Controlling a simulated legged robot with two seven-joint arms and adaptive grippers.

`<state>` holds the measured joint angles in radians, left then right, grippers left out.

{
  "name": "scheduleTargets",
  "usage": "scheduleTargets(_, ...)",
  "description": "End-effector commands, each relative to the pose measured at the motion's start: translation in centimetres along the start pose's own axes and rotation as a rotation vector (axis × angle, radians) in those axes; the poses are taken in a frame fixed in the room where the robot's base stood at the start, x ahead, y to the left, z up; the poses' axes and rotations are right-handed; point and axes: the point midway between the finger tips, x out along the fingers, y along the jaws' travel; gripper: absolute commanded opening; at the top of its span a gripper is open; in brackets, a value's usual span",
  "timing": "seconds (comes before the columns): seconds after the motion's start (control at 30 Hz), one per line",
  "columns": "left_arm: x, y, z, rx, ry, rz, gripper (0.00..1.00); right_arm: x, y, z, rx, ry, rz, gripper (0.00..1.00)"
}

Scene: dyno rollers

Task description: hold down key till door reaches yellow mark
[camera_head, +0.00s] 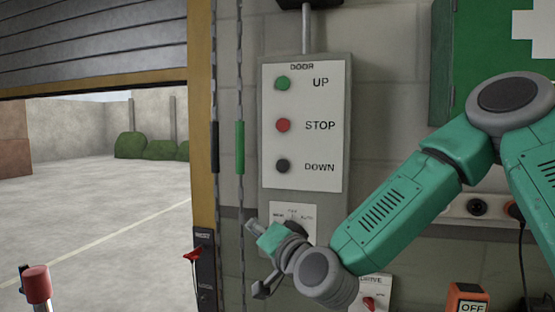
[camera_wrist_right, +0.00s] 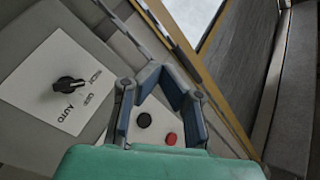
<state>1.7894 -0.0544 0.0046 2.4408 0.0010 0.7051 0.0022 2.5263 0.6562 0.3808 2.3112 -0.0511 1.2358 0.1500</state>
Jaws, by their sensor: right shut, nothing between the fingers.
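The grey roller door (camera_head: 95,45) hangs partly raised in the head view's upper left, its dark lower edge above an open doorway. I cannot make out a separate yellow mark; the door post (camera_head: 200,150) is ochre yellow. The door panel (camera_head: 340,120) has a green UP button (camera_head: 282,83), a red STOP button (camera_head: 283,125) and a black DOWN button (camera_head: 283,166). My right gripper (camera_head: 257,258) is shut and empty, low in front of the panel. In the wrist view its fingers (camera_wrist_right: 163,75) frame a black button (camera_wrist_right: 144,119) and a red button (camera_wrist_right: 171,139).
A selector plate (camera_wrist_right: 45,85) marked AUTO, with a black knob, sits below the buttons. Chains with black (camera_head: 215,147) and green (camera_head: 239,147) sleeves hang beside the post. A red-capped post (camera_head: 37,284) stands lower left. An orange OFF box (camera_head: 467,298) sits lower right.

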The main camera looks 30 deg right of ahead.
Motion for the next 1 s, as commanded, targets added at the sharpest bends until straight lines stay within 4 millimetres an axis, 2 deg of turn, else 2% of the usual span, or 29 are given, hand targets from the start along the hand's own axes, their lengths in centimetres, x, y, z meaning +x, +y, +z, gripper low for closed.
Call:
scheduleTargets(0.03,-0.7,0.0,0.0,0.000,0.000,0.000,0.55,0.1,-1.5,-2.2,0.027,0.042,-0.021,0.00)
scheduleTargets(0.1,-1.0,0.0,-0.1,0.000,0.000,0.000,0.55,0.2,-3.0,-4.4,0.058,0.090,-0.048,0.00)
scheduleTargets(0.2,-1.4,0.0,-0.1,0.000,0.000,0.000,0.55,0.2,-4.6,-6.8,0.091,0.141,-0.077,0.00)
scheduleTargets(0.3,-1.6,0.0,-0.1,0.000,0.000,0.000,0.55,0.1,-5.6,-8.3,0.112,0.176,-0.096,0.00)
scheduleTargets(0.43,-1.7,0.0,-0.1,0.000,0.000,0.000,0.55,0.0,-6.1,-9.1,0.125,0.194,-0.106,0.00)
scheduleTargets(0.77,-1.7,0.0,-0.1,0.000,0.000,0.000,0.55,0.0,-6.2,-9.1,0.124,0.194,-0.107,0.00)
scheduleTargets(1.0,-2.0,0.0,-0.1,0.000,0.000,0.000,0.55,1.0,-5.4,-10.1,0.125,0.196,-0.105,0.00)
